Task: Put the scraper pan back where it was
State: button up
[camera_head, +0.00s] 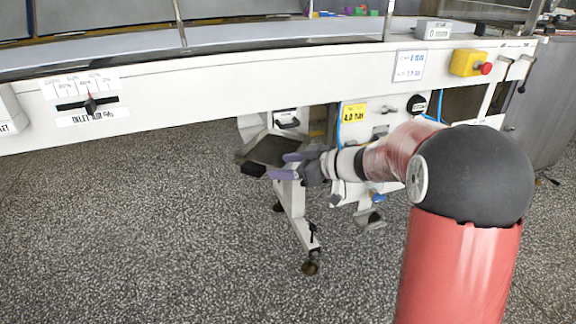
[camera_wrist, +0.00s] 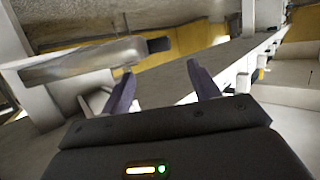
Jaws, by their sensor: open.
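The scraper pan (camera_head: 268,150) looks like a shallow dark tray under the white machine, with a black handle (camera_head: 253,168) at its near end. In the wrist view, the pan (camera_wrist: 85,62) is a grey, worn tray at upper left, its black handle (camera_wrist: 158,45) pointing right. My gripper (camera_head: 283,166) has purple fingers. It is open, beside the pan to the right of the handle. In the wrist view the open fingers (camera_wrist: 160,70) have nothing between them, and the handle lies beyond their tips. How the pan is supported is not clear.
The long white machine body (camera_head: 230,85) runs above my arm. A white leg (camera_head: 295,215) with a dark foot stands just below my gripper. A yellow box with a red button (camera_head: 468,63) is at upper right. The speckled floor (camera_head: 130,230) at left is clear.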

aim_at(257, 166)
jog(key=shift+p+x, duration=0.8)
jog(key=shift+x, duration=3.1)
jog(key=shift+c, duration=0.4)
jog(key=c, duration=1.2)
